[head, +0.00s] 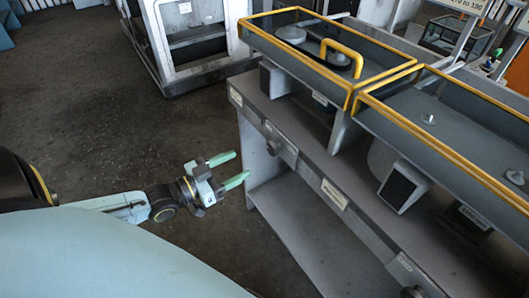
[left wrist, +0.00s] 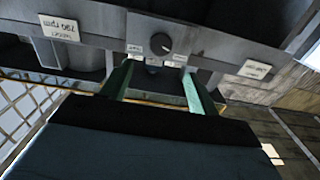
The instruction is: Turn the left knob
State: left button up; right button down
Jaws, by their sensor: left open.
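The left knob (head: 272,147) is a dark round knob on the front rail of the grey bench, near its left end. In the left wrist view the knob (left wrist: 160,43) shows a light pointer line, with small labels around it. My left gripper (head: 239,167) is open, with its two green fingers pointing towards the knob from the left. A gap shows between fingertips and knob. In the left wrist view the fingers (left wrist: 158,75) stand either side of the knob's line, lower in the picture, with nothing between them. My right gripper is not in view.
A second dark knob (head: 412,292) sits further right on the same rail. The bench (head: 265,110) carries yellow-edged glass cases (head: 350,100) above and a lower shelf (head: 290,215). A white-framed machine (head: 165,45) stands behind. The floor (head: 110,130) left of the bench is clear.

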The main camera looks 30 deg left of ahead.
aim_at(270, 149)
pick_arm(q)
jog(key=b+x, duration=0.1)
jog(key=x, duration=0.7)
jog(key=shift+w+d, duration=0.15)
jog(key=shift+w, duration=0.1)
jog(key=shift+w+d+b, duration=0.25)
jog(key=shift+w+b, duration=0.1)
jog(key=shift+w, duration=0.2)
jog(key=c, duration=1)
jog(key=shift+o, duration=0.2)
jog(key=shift+r+n+p, duration=0.1)
jog(key=shift+n+p, duration=0.5)
jog(key=shift+p, duration=0.1)
jog(key=shift+n, duration=0.3)
jog(key=o, duration=1)
jog(key=shift+c, duration=0.2)
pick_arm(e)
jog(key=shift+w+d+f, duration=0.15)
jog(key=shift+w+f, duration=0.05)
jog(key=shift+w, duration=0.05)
